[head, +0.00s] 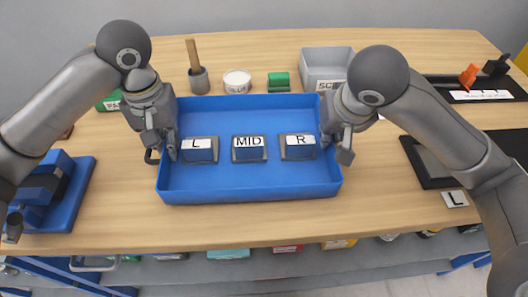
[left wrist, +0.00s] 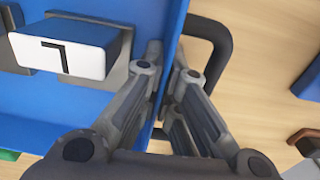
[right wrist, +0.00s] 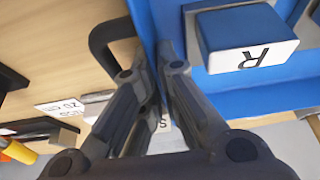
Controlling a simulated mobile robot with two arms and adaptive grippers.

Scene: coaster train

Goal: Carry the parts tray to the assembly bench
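The blue parts tray (head: 250,189) is on the light wooden bench top (head: 120,215); whether it touches the wood or hangs just above, I cannot tell. Inside it stand three blue blocks in grey holders, labelled L (head: 199,152), MID (head: 249,154) and R (head: 298,152). My left gripper (head: 164,148) is at the tray's left wall; in the left wrist view its fingers (left wrist: 167,62) are closed on either side of that wall, beside a black handle (left wrist: 212,40). My right gripper (head: 333,140) pinches the right wall likewise, as its fingers (right wrist: 152,55) show, beside another black handle (right wrist: 103,45).
Behind the tray stand a pestle in a cup (head: 198,82), a white tub (head: 237,80), a green block (head: 279,81) and a grey bin (head: 325,62). A blue fixture (head: 55,190) stands at left, a dark frame (head: 425,165) at right. Bare wood lies in front.

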